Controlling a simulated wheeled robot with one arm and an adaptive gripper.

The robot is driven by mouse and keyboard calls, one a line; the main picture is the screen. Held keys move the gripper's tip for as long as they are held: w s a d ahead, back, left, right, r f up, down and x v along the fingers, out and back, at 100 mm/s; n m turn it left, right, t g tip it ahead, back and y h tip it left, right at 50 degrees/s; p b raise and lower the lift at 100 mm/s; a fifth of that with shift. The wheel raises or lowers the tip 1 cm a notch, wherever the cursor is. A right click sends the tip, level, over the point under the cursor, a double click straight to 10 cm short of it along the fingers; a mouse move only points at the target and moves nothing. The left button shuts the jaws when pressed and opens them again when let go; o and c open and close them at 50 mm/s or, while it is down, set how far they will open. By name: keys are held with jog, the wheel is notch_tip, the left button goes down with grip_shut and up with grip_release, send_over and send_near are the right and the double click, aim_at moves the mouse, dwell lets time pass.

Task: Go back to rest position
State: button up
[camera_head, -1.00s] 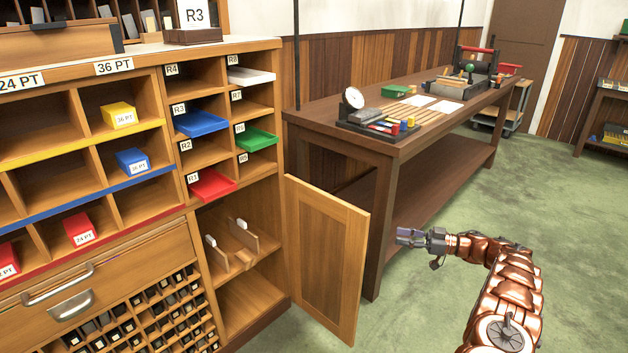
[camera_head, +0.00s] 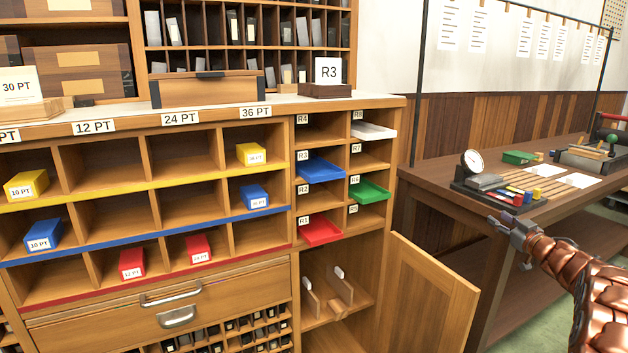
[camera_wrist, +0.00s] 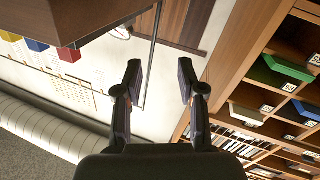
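My gripper (camera_head: 508,226) is at the right in the head view, in front of the worktable's near end and right of the open cabinet door. In the wrist view my gripper (camera_wrist: 160,85) has its two dark fingers spread apart with nothing between them. My copper-coloured arm runs from it to the lower right corner of the head view.
The wooden cabinet (camera_head: 275,232) holds coloured trays, among them a blue tray (camera_head: 321,170) and a red tray (camera_head: 321,232). Its open door (camera_head: 432,295) juts out left of my gripper. The worktable (camera_head: 440,180) carries a dial gauge (camera_head: 472,161). Green floor shows at lower right.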

jog(key=s+a+r+m+g+h, duration=0.4)
jog(key=s+a+m+h, duration=0.2)
jog(key=h, duration=0.2)
jog(key=s+a+f+g+y, duration=0.2)
jog(key=s+a+f+g, duration=0.25)
jog(key=s+a, duration=0.95)
jog(key=s+a+f+n+g+y, duration=0.1)
jog(key=s+a+f+g, duration=0.45)
jog(key=s, duration=1.75)
jog(key=s+a+f+g+y, duration=0.25)
jog(key=s+a+g, duration=0.35)
jog(key=s+a, duration=0.9)
jog(key=s+d+r+p, duration=0.1)
jog(key=s+r+p, duration=0.1)
jog(key=r+p, duration=0.9)
jog(key=s+d+r+p, duration=0.2)
jog(key=r+p, duration=0.8)
jog(key=r, duration=0.1)
jog(key=shift+d+h+p, duration=0.2)
jog(key=shift+h+p, duration=0.15)
jog(key=shift+h, duration=0.1)
jog(key=shift+s+d, duration=0.1)
jog(key=shift+d, duration=0.05)
